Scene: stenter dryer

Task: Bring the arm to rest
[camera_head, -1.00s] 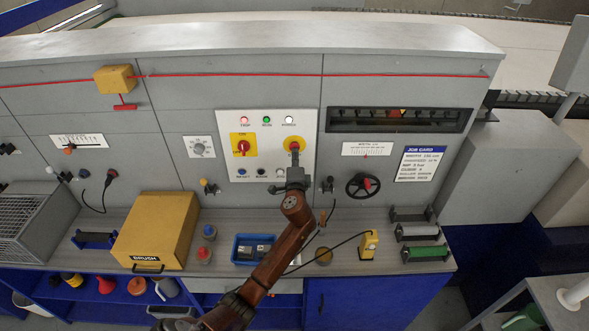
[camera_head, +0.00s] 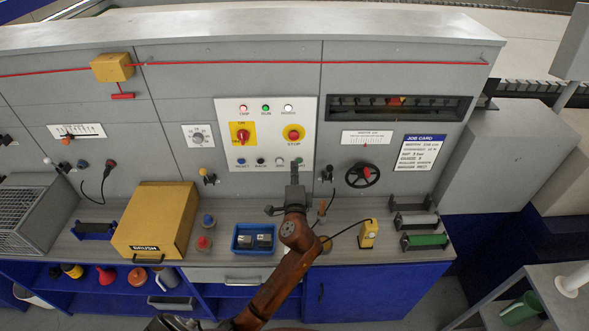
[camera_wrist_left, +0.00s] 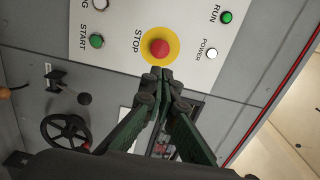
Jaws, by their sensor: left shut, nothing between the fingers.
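My left arm comes up from the bottom of the head view. Its gripper (camera_head: 294,168) is shut and empty, in front of the lower right part of the white control panel (camera_head: 225,130). The red stop button (camera_head: 293,135) on its yellow disc shows clear above the gripper. In the left wrist view the shut fingertips (camera_wrist_left: 161,75) appear just below the stop button (camera_wrist_left: 159,48), and I cannot tell the gap in depth. The green start button (camera_wrist_left: 96,41) is to the left there. My right gripper is not in view.
The bench below holds a yellow brush box (camera_head: 155,220), a blue tray (camera_head: 236,248) with dark parts, and a yellow device (camera_head: 367,234) on a cable. A handwheel (camera_head: 362,174) juts from the machine front, right of the gripper. A red cord (camera_head: 400,63) runs along the top.

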